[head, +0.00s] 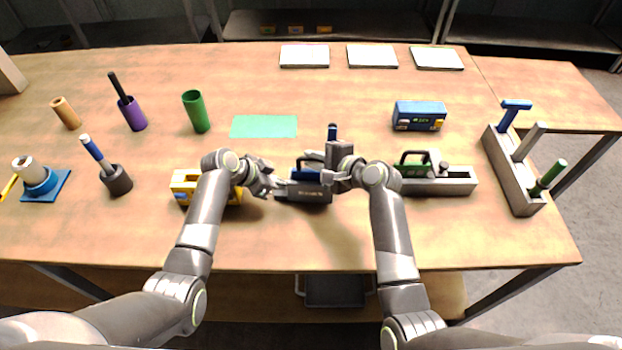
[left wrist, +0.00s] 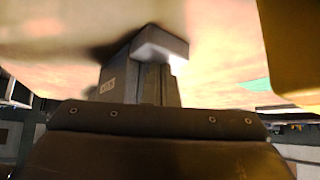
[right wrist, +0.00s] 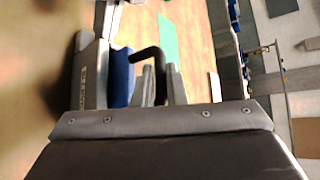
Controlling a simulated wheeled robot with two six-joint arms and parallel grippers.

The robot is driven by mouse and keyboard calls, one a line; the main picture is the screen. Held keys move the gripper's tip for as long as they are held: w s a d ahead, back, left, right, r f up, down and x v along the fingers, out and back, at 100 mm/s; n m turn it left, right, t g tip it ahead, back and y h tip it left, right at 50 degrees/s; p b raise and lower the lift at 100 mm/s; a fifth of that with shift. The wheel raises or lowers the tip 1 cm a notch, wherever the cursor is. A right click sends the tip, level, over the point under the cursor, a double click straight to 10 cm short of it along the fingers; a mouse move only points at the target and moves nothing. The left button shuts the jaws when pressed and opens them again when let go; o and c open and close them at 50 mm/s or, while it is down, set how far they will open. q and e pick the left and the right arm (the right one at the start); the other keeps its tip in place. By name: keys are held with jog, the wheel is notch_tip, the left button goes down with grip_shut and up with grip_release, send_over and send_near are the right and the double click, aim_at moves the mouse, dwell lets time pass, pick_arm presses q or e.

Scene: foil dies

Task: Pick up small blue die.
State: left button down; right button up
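The small blue die (head: 305,174) has a black curved handle and sits in a dark grey block (head: 312,193) at the centre of the bench. In the right wrist view its blue side (right wrist: 122,78) shows beside the labelled grey block (right wrist: 92,72). My right gripper (head: 328,168) is at the die's right side. Its fingers (right wrist: 160,85) are close together with the black handle (right wrist: 152,54) between them; whether they press on it is unclear. My left gripper (head: 270,184) is at the left end of the grey block. Its fingers (left wrist: 152,84) look together.
A yellow machine (head: 183,183) stands left of the block. A green die (head: 412,170) sits on a grey holder (head: 460,183) to the right. A rack (head: 510,175) with several handled tools is at far right. A green mat (head: 263,126) and a blue box (head: 419,112) lie behind.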

pick_arm(q)
jog(key=shift+s+a+f, duration=0.1)
jog(key=shift+s+f, duration=0.1)
jog(key=shift+f, duration=0.15)
pick_arm(e)
grip_shut()
dwell(0.6)
notch_tip(320, 180, up, 10)
jog(key=shift+r, duration=0.1)
dwell(0.6)
